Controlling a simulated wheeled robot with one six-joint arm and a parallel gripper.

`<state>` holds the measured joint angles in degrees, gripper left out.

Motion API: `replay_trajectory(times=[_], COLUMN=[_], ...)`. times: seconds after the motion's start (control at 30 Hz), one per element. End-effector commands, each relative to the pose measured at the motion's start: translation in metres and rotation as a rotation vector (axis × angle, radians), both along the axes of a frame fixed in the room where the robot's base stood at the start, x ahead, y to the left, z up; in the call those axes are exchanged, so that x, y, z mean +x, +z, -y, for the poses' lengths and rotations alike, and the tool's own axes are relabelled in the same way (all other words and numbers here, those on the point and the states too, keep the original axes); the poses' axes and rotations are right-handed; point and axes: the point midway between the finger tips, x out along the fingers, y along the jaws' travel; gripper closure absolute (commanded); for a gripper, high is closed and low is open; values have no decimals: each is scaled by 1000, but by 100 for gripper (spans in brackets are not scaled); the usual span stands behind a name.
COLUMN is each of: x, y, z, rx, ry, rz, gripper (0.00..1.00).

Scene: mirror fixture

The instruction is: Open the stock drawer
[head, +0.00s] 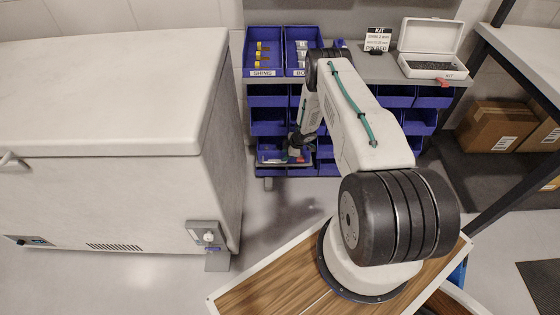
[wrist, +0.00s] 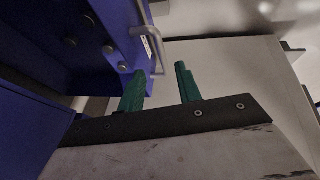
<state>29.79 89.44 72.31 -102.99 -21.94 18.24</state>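The stock drawer appears to be the low blue drawer (head: 268,158) at the lower left of the blue bin rack in the head view, with small coloured items showing. In the wrist view, a blue front (wrist: 122,38) carries a metal bar handle (wrist: 150,42) and a small label. My gripper (wrist: 160,72) has two green fingers standing apart, with the handle's near end between their tips in the picture. I cannot tell whether they touch it. In the head view my gripper (head: 298,146) is dark and small beside the drawer, partly hiding it.
A white chest freezer (head: 110,100) stands close on the left, with a grey bracket (head: 208,238) at its corner. Above the rack are open blue bins (head: 263,48) and a white kit box (head: 432,48). A dark shelf frame (head: 520,75) with cartons (head: 495,125) stands at the right.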

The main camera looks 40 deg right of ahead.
Motion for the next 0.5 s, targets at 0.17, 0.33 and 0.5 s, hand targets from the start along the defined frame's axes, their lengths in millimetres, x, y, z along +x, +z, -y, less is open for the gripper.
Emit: replay_trajectory(times=[0.17, 0.33, 0.5], x=[6, 17, 23], y=[-21, -45, -62], z=[-7, -13, -17], rx=[8, 6, 7], ry=[2, 2, -1], rz=[-2, -1, -2], gripper=[66, 66, 66])
